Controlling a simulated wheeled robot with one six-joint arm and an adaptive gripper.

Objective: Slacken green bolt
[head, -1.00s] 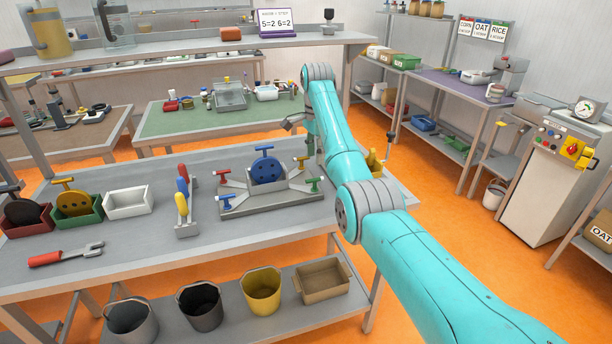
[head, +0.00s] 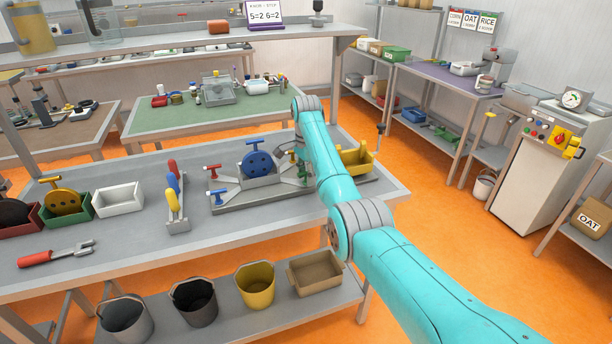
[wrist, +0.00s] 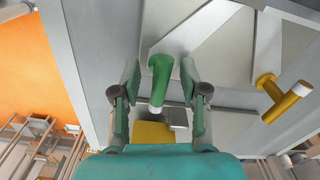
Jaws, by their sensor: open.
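The green bolt (wrist: 160,80) shows in the wrist view with its bar lying between the two fingers of my gripper (wrist: 159,75). The fingers are open on either side of it, with a visible gap at least on the right. The head view shows part of the green bolt (head: 302,174) at the front right of the grey fixture (head: 232,205), next to my arm. My gripper is hidden behind the arm there. The fixture holds an upright blue disc (head: 258,163).
A yellow T-handled bolt (wrist: 284,97) stands to the right in the wrist view. Red (head: 212,168) and blue (head: 217,197) bolts are on the fixture's left side. A tool rack (head: 177,222) stands left of the fixture.

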